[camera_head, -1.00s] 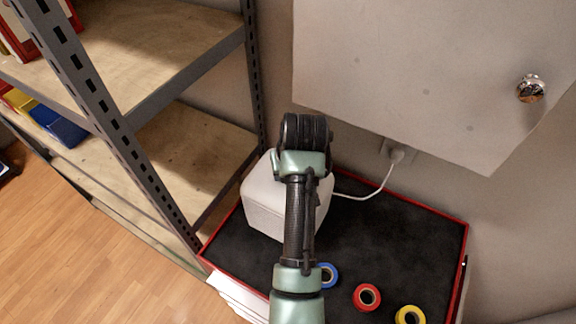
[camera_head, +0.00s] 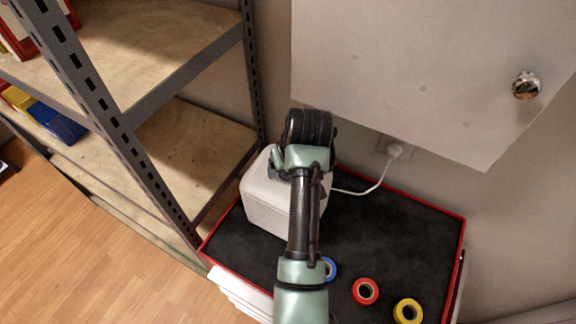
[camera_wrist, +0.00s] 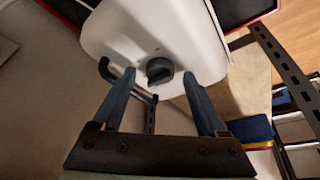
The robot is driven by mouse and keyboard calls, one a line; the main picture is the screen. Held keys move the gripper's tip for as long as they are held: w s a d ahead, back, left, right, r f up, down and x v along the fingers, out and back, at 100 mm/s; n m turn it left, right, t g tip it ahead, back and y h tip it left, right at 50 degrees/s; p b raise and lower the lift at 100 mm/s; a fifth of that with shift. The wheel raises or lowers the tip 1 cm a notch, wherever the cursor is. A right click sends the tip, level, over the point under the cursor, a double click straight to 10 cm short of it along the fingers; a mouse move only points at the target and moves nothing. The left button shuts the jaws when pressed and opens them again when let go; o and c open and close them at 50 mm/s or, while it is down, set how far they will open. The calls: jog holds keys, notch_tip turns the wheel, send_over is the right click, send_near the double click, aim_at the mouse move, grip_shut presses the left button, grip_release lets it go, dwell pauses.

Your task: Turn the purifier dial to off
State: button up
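The purifier (camera_head: 262,207) is a white rounded box on the black-topped cart, partly hidden behind my arm in the head view. The wrist view shows its white face (camera_wrist: 130,35) close up, with a dark round dial (camera_wrist: 159,70). My gripper (camera_wrist: 158,77) is open, with one blue-grey finger on each side of the dial. Gaps show between the fingertips and the dial, and nothing is held. I cannot tell whether the tips reach past the dial's front. In the head view the fingers are mostly hidden by the wrist.
The red-rimmed cart top (camera_head: 400,240) carries blue (camera_head: 329,269), red (camera_head: 366,291) and yellow (camera_head: 408,311) tape rolls. A white cable runs to a wall plug (camera_head: 394,150). A metal shelf (camera_head: 100,120) stands close at left. A pale panel with a chrome knob (camera_head: 526,85) hangs above right.

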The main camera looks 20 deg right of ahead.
jog(key=p+v, duration=0.1)
jog(key=v, duration=1.2)
jog(key=shift+w, duration=0.1)
dwell(0.4)
